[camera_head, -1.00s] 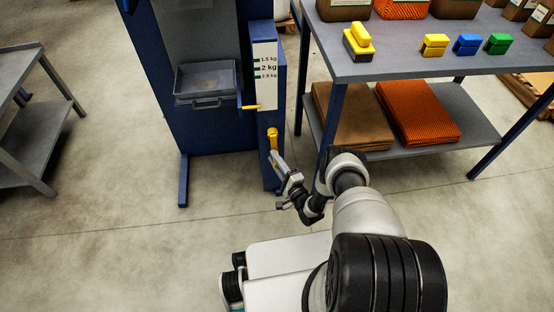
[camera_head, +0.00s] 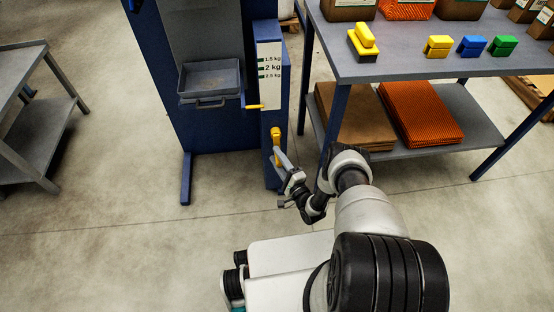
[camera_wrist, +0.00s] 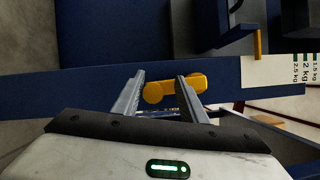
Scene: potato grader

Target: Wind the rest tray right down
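The rest tray (camera_head: 205,92) is a shallow grey tray on the front of the blue grader (camera_head: 262,135). A yellow pointer (camera_head: 254,107) beside it sits below the 2.5 kg mark on the white scale (camera_head: 269,92). A yellow crank (camera_head: 276,133) is on the narrow blue column below the scale. My gripper (camera_head: 280,154) is at the crank. In the wrist view, my gripper (camera_wrist: 160,76) has its fingers apart, with the yellow crank (camera_wrist: 153,93) between and just beyond them. I cannot tell whether a finger touches it. The pointer also shows in the wrist view (camera_wrist: 257,43).
A grey table (camera_head: 400,66) stands to the right, with coloured blocks on top and folded brown and orange sacks (camera_head: 420,112) on its shelf. Its near blue leg is close to my arm. A grey trolley (camera_head: 45,135) stands at left. Floor between is clear.

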